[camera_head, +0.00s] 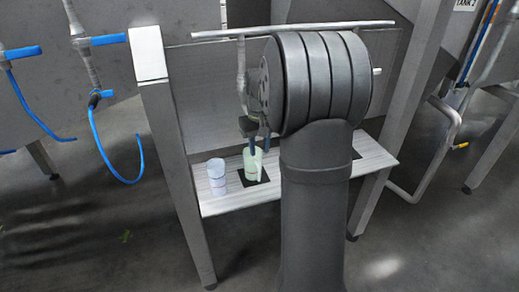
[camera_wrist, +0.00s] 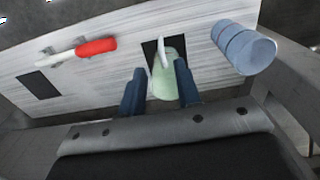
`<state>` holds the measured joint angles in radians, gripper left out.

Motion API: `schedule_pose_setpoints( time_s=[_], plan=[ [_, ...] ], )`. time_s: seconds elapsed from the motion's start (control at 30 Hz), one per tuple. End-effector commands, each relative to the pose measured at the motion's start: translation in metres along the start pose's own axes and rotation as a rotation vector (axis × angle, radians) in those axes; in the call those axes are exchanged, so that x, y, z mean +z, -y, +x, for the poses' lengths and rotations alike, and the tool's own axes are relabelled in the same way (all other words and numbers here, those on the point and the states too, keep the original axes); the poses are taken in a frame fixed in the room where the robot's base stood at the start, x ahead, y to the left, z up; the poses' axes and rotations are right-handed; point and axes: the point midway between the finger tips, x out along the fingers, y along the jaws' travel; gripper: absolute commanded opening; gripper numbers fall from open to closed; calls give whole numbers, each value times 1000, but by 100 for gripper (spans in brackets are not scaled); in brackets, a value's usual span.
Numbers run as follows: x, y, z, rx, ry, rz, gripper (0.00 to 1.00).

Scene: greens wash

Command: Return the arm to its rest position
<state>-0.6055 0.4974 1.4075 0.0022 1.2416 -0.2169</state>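My gripper (camera_head: 258,146) points down over the shelf, with two dark blue fingers; the wrist view shows them (camera_wrist: 160,88) spread apart. A pale green cup (camera_wrist: 168,90) lies just beyond and between the fingers, with a gap visible on the left side; I cannot tell whether the right finger touches it. In the head view the green cup (camera_head: 253,165) stands on a black square (camera_head: 263,178), directly below the fingers. A thin white piece (camera_wrist: 162,50) shows at the cup; its attachment is unclear. My arm hides part of the shelf.
A red-and-white tool (camera_wrist: 95,47) and another black square (camera_wrist: 40,84) lie on the pale shelf (camera_head: 225,205). Metal legs and a rail frame the shelf; blue hoses (camera_head: 98,135) hang left.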

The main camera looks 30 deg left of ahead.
Motion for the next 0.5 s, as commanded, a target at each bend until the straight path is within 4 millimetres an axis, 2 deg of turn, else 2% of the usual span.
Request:
schedule_pose_setpoints(
  time_s=[0.27,0.37,0.5],
  plan=[
    [0,0,8,0,1,0,30],
    [0,0,21,-1,3,0,30],
    [0,0,48,-1,4,0,30]
  ],
)
